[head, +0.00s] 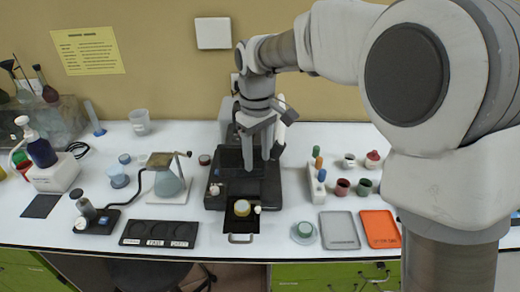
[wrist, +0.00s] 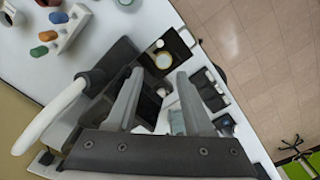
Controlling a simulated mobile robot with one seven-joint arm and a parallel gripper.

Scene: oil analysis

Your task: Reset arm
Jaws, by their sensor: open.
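My gripper (head: 258,152) is above a black instrument (head: 262,188) near the middle of the white bench in the head view. Its two fingers point down and stand apart, with nothing between them. In the wrist view, my gripper (wrist: 160,85) is open over the dark instrument, and a round yellowish cup (wrist: 164,61) in a black tray shows beyond the fingertips. The same cup (head: 242,208) sits at the instrument's front in the head view. Part of the instrument is hidden behind my gripper.
A flask on a stand (head: 168,184) and a black three-well tray (head: 158,233) lie left. A white rack with coloured vials (head: 316,183), a grey tray (head: 339,230) and an orange tray (head: 380,229) lie right. Small jars stand behind the trays.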

